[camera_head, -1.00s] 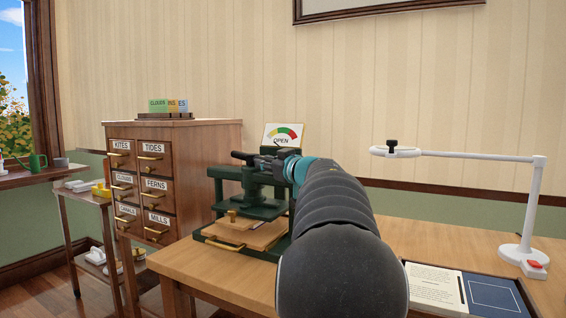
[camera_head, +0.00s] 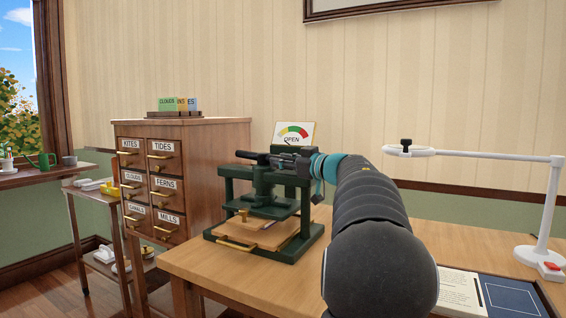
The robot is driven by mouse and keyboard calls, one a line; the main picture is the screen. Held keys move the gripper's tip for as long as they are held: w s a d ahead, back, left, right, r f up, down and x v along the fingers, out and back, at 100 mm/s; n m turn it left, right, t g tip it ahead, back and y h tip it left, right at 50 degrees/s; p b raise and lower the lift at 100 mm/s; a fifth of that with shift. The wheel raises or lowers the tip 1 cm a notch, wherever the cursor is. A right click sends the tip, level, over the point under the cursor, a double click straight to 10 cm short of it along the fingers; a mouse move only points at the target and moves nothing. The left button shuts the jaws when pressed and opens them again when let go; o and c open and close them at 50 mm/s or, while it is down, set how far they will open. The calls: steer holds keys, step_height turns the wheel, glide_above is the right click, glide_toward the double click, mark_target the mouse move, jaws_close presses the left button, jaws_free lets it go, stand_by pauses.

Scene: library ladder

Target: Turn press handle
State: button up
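The green book press (camera_head: 228,196) stands on the wooden table. Its dark handle (camera_head: 250,156) shows at the top left of the press, level with my gripper. My gripper (camera_head: 282,160) is at the top of the press, at or against the handle. The fingers are small and dark here, and I cannot tell whether they are closed on the handle.
A wooden card cabinet (camera_head: 200,165) with labelled drawers stands left of the press. A white lamp (camera_head: 545,210) and an open book (camera_head: 462,290) are at the right of the table (camera_head: 225,275). A side shelf (camera_head: 92,192) stands at the far left.

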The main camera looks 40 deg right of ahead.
steer(key=shift+o, duration=0.8)
steer(key=v, duration=1.2)
